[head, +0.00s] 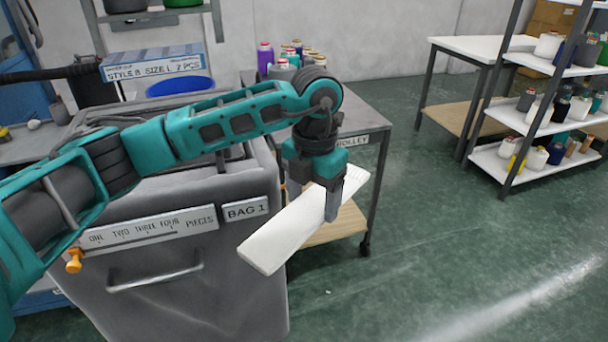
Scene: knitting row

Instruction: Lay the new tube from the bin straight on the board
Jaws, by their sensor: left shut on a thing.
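My left gripper (326,202) points down and is shut on a long, flat white piece, which looks like the tube (282,236). The tube hangs in the air, slanting from lower left to upper right, in front of the trolley and at the right side of the grey bin (190,300) marked BAG 1. It looks flat and unfolded, and the gripper grips it right of its middle. The gripper hides part of it. I cannot make out the board. My right gripper is not in view.
The trolley (370,118) behind carries several yarn cones (265,58). A sign with piece counts (150,232) and an orange knob (74,262) are at the bin's front. A white table (480,47) and cone shelves (540,122) stand right. The green floor (450,240) between is clear.

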